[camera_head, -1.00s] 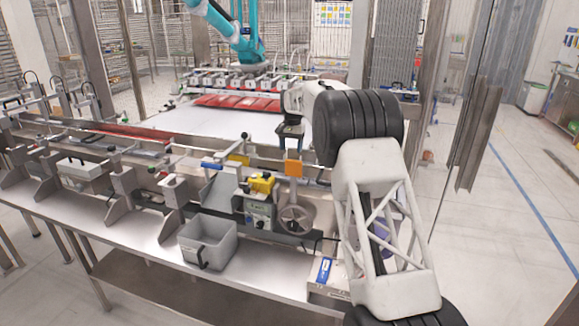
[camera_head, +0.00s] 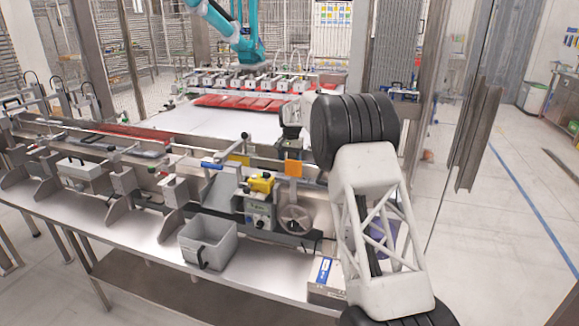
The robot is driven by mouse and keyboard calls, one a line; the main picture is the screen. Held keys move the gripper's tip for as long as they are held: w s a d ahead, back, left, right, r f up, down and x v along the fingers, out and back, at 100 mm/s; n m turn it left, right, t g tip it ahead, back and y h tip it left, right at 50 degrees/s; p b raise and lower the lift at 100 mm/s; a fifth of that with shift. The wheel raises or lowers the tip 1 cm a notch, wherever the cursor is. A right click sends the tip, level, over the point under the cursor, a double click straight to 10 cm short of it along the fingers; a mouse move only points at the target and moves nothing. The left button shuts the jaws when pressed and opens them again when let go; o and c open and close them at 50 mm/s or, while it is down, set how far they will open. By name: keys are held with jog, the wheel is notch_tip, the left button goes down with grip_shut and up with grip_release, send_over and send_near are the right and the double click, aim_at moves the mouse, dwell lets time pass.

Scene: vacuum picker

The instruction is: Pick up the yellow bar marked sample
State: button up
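A yellow piece (camera_head: 261,183) sits on top of a small grey box device on the bench. A flat yellow plate (camera_head: 239,159) stands behind it to the left, and an orange-yellow square plate (camera_head: 293,168) stands to the right. No "sample" marking is readable on any of them, so I cannot tell which is the bar. My gripper (camera_head: 294,149) is a small dark shape below my white wrist, beyond the orange-yellow plate. It is mostly hidden by my arm, and its fingers cannot be made out.
A grey open bin (camera_head: 208,243) stands at the bench's front edge. A round metal wheel (camera_head: 295,218) is right of the box device. A white box with a blue label (camera_head: 327,280) sits at the bench's right end. A teal robot arm (camera_head: 240,35) hangs over red items (camera_head: 238,102) behind.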

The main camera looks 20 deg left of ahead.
jog(key=shift+f, duration=0.25)
dwell(0.4)
jog(key=c, duration=1)
